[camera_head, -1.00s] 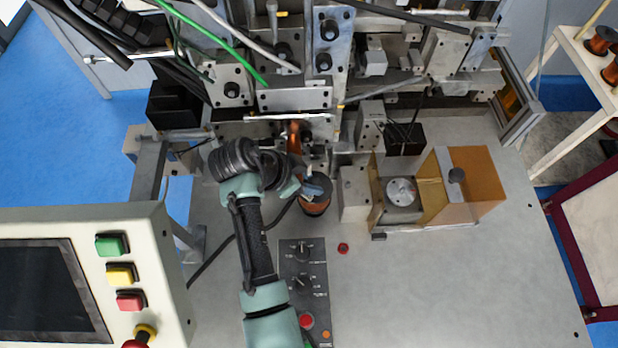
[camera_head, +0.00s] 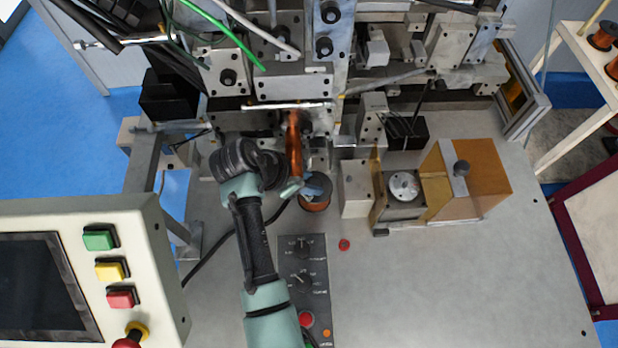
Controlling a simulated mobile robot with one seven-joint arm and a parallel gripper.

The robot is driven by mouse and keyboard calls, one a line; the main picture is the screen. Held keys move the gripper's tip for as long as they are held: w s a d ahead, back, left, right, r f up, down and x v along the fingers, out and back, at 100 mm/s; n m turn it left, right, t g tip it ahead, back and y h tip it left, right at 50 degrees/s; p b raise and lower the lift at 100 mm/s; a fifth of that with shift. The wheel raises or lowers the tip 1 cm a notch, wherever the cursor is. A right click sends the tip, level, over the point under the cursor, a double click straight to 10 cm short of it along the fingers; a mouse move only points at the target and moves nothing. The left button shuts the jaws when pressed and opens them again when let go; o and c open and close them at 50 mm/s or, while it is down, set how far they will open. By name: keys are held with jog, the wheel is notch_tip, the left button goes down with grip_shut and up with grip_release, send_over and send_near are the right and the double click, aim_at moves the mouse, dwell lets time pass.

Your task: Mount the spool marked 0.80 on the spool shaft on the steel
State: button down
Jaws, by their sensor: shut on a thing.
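A copper-coloured spool (camera_head: 316,203) is at the front of the coil winder, just above the grey switch panel in the picture. Its marking cannot be read. My gripper (camera_head: 315,187) is over the spool and shut on it; the fingertips are small and partly hidden. I cannot tell whether the spool rests on the steel or is held just above it. A shiny copper-brown upright piece (camera_head: 294,150) stands just behind my gripper. I cannot pick out the spool shaft with certainty among the machine parts and my wrist.
The steel table (camera_head: 430,285) is clear at the front right. A switch panel (camera_head: 303,270) and control console (camera_head: 150,240) are in front and left. A cable runs beside my arm.

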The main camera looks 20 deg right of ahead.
jog(key=shift+f+b, duration=0.5)
jog(key=shift+f, duration=0.1)
jog(key=c, duration=0.6)
grip_release()
jog(key=shift+o, duration=1.1)
jog(key=shift+f, duration=0.15)
jog(key=b+v, duration=0.2)
jog(key=v, duration=1.1)
jog(key=shift+b, duration=0.35)
jog(key=shift+s+d, duration=0.1)
